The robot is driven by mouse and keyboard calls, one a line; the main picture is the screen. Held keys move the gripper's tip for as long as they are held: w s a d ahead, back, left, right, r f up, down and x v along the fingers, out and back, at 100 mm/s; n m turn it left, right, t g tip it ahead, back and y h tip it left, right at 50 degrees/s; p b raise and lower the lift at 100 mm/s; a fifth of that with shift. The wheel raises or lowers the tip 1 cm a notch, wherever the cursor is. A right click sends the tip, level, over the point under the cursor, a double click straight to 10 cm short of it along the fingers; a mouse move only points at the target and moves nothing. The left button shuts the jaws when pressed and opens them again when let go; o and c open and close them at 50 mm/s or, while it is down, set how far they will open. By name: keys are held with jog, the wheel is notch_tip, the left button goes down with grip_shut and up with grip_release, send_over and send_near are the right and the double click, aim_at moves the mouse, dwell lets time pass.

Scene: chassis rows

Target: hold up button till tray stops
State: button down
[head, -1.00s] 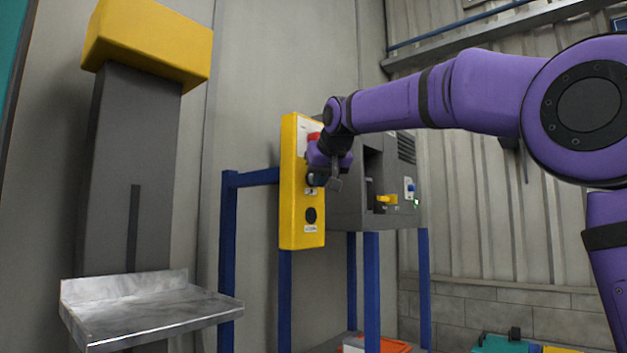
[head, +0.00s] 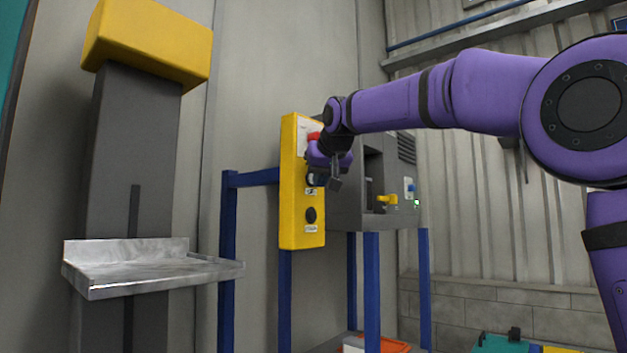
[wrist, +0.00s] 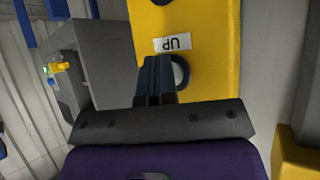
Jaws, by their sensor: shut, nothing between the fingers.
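The metal tray (head: 150,275) is on the grey lift column (head: 132,160) at the left of the head view. The yellow control box (head: 301,235) hangs on a blue frame. My gripper (head: 322,184) is at the box front, shut and empty. In the wrist view my gripper's fingers (wrist: 156,72) are together, their tips over the edge of the pale round up button (wrist: 181,72), next to an upside-down UP label (wrist: 172,43). The fingers hide part of the button. A dark lower button (head: 310,215) shows below my gripper in the head view.
A red button (head: 313,136) is at the top of the box, partly behind my arm. A grey machine (head: 345,205) with a yellow handle (head: 387,199) stands just right of the box. The space between box and column is open.

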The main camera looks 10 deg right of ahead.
jog(key=shift+s, duration=0.1)
jog(key=shift+s+d, duration=0.5)
jog(key=shift+s, duration=0.1)
jog(key=s+d, duration=0.1)
jog(key=s, duration=0.1)
jog(key=s+d, duration=0.2)
dwell(0.5)
dwell(0.3)
jog(key=s+d+f+g, duration=0.2)
jog(key=s+d+f, duration=0.1)
jog(key=s+f, duration=1.3)
jog(key=s+d+f+m+g+h, duration=0.1)
jog(key=s+d+f+g, duration=0.2)
jog(key=s+f, duration=1.3)
jog(key=s, duration=0.3)
jog(key=shift+s+f+g, duration=0.15)
jog(key=shift+s+g, duration=0.1)
jog(key=shift+g, duration=0.05)
